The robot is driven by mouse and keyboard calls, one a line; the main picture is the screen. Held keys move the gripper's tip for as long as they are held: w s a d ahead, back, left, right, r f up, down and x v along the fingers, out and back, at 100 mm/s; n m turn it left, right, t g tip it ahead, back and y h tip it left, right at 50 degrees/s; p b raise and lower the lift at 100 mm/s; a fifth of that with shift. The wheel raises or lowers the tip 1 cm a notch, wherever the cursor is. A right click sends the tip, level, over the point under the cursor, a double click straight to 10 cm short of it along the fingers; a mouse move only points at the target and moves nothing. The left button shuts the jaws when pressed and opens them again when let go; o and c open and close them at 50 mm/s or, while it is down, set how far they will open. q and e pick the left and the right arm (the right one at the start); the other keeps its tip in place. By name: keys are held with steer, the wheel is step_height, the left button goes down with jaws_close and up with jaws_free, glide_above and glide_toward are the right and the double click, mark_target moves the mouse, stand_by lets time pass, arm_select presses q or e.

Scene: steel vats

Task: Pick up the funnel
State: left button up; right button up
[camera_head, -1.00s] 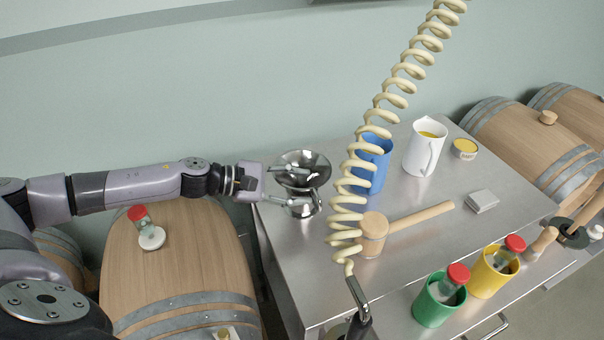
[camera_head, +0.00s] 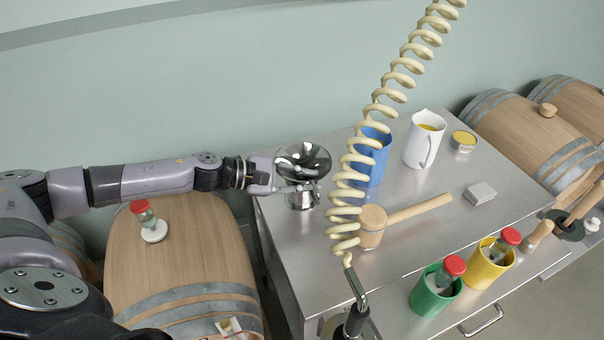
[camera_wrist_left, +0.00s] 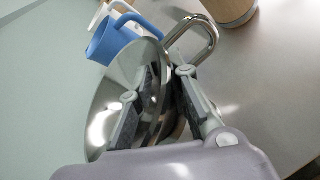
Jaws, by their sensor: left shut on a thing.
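The funnel (camera_head: 303,155) is a shiny steel cone with a wide rim, at the table's back left corner in the head view. My right gripper is not in view.
A coiled cream hose (camera_head: 352,190) hangs just right of the funnel. Blue (camera_head: 372,158) and white (camera_head: 424,140) jugs, a mallet (camera_head: 374,221), and green (camera_head: 434,296) and yellow (camera_head: 487,266) cups stand rightward.

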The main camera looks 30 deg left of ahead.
arm_select(q)
jaws_close()
steer(key=shift+w+r, duration=0.1)
steer(key=shift+r, duration=0.1)
steer(key=shift+r, duration=0.25)
step_height(320, 180, up, 19)
steer(key=shift+p, duration=0.45)
steer(key=shift+r, duration=0.1)
steer(key=shift+o, duration=0.6)
jaws_free()
jaws_close()
